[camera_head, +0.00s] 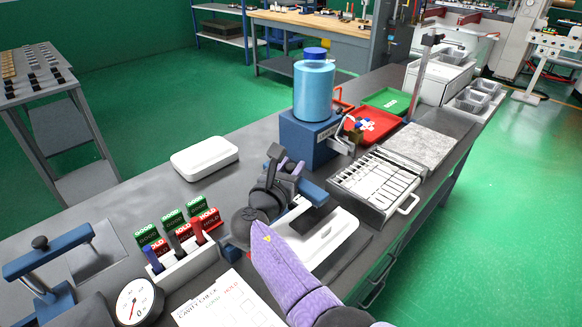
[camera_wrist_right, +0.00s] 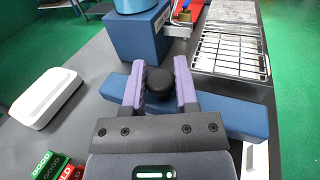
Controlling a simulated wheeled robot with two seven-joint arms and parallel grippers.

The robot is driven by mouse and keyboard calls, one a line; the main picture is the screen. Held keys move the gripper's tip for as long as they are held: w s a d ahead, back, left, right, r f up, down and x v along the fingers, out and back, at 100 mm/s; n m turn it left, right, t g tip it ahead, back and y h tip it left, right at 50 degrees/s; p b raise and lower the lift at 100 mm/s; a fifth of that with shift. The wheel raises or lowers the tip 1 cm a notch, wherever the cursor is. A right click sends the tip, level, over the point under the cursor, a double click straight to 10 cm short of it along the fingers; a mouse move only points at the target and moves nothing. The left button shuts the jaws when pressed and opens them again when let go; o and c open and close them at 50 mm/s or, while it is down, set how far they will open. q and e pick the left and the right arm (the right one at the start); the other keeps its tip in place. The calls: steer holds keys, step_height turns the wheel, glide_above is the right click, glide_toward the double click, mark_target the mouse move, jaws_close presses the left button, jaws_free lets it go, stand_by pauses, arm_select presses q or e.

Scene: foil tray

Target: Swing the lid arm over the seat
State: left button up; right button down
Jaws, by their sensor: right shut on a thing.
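The lid arm is a blue bar (camera_head: 313,192) with a black knob (camera_wrist_right: 159,83) on top. My right gripper (camera_head: 290,166) is over the bar. In the right wrist view its purple fingers (camera_wrist_right: 160,68) are shut on the knob, one on each side, and the bar runs across beneath them. A white plate (camera_head: 335,238) lies on the bench beside and partly under my right arm in the head view. I cannot tell where the seat is, as my arm hides part of this area. My left gripper is not in view.
A blue block (camera_head: 305,140) carrying a blue bottle (camera_head: 314,90) stands just behind the bar. A wire rack (camera_head: 374,186) is to the right. A white box (camera_head: 204,158), a card holder (camera_head: 185,262) and a dial gauge (camera_head: 139,302) are to the left.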

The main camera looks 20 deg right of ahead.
steer(key=shift+c, duration=2.1)
jaws_free()
steer(key=p+v, duration=0.2)
steer(key=v, duration=0.8)
